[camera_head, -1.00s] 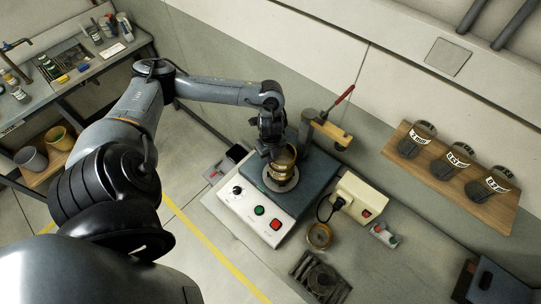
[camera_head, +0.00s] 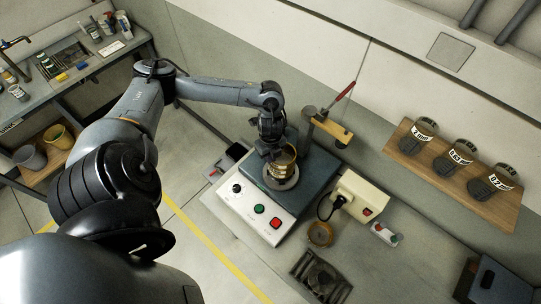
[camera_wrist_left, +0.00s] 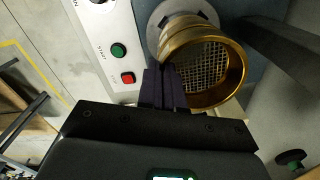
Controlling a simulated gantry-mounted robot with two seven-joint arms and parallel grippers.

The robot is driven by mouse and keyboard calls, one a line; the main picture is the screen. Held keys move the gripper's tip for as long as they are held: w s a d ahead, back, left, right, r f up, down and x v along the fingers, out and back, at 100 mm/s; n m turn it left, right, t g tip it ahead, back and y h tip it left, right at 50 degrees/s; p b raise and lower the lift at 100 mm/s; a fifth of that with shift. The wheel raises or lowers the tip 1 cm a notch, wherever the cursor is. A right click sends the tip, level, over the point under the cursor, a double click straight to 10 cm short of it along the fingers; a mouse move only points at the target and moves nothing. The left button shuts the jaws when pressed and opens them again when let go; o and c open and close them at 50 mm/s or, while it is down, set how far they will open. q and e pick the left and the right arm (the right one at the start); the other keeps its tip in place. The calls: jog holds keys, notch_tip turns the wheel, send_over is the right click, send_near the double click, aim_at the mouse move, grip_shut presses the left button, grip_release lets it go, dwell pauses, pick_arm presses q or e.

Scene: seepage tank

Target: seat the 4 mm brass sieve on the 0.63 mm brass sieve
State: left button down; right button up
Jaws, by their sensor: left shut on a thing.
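A brass sieve with a coarse wire mesh (camera_wrist_left: 236,84) shows in the left wrist view, its open mouth tilted toward the camera. My left gripper (camera_wrist_left: 166,88) is shut on its near rim. In the head view my left gripper (camera_head: 273,150) holds the brass sieve (camera_head: 286,156) over the shaker's round plate. Brass wall continues from the sieve toward the plate; I cannot tell whether a second sieve is under it or whether the two touch. No mesh-size label is readable on the brass. My right gripper is not in view.
The shaker (camera_head: 262,208) has green and red buttons and a post with a wooden arm (camera_head: 334,131) close to the gripper.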

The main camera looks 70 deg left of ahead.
pick_arm(q)
jog(key=shift+f, duration=0.25)
jog(key=c, duration=1.2)
grip_release()
jog(key=shift+r, duration=0.5)
jog(key=shift+r+p, duration=0.5)
jog(key=shift+r, duration=4.45)
